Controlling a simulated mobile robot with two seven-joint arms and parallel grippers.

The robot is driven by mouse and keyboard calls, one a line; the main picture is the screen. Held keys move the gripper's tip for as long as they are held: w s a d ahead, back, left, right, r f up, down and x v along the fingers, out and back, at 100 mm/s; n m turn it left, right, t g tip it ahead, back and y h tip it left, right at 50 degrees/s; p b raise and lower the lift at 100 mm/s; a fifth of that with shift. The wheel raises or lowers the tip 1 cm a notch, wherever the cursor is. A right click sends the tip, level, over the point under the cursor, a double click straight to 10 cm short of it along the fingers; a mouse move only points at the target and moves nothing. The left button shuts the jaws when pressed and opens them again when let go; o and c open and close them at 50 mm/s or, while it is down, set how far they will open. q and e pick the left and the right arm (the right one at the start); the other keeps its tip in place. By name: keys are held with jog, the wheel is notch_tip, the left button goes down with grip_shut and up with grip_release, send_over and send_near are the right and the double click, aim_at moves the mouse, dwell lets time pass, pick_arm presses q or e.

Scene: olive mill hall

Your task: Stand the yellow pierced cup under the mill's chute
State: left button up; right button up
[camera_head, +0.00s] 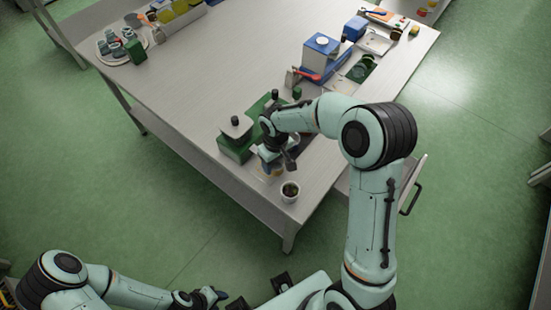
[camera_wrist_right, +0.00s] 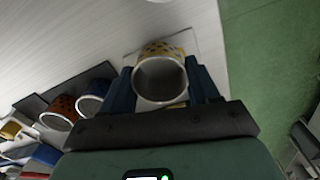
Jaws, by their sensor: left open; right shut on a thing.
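The yellow pierced cup (camera_wrist_right: 160,52) sits between the two fingers of my right gripper (camera_wrist_right: 162,84) in the right wrist view, its open rim facing the camera. My right gripper is shut on it. In the head view, my right gripper (camera_head: 272,163) is low over the table's near corner, and the cup (camera_head: 273,175) shows only partly beneath it. A green machine with a pale top and black knob (camera_head: 235,139), which looks like the mill, stands just left of the gripper; its chute cannot be made out. My left gripper (camera_head: 213,296) is open and empty, away from the table.
A small pot with dark contents (camera_head: 290,191) stands at the table corner, close to the right gripper. A red cup (camera_wrist_right: 60,114) and a blue cup (camera_wrist_right: 91,97) stand beside the held cup. A blue-and-white box (camera_head: 320,52) is farther back. The table's middle (camera_head: 215,70) is clear.

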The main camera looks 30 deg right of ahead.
notch_tip(320, 180, down, 2)
jog(key=shift+b, duration=0.3)
jog(key=shift+w+a+r+p, duration=0.15)
jog(key=shift+w+p, duration=0.1)
jog(key=shift+w, duration=0.15)
jog(key=shift+w+a+r+p, duration=0.1)
jog(key=shift+w+a+p, duration=0.1)
jog(key=shift+w, duration=0.15)
jog(key=shift+c, duration=0.4)
jog(key=shift+w+a+f, duration=0.15)
jog(key=shift+w+a, duration=0.05)
jog(key=shift+w, duration=0.5)
jog(key=shift+f, duration=0.15)
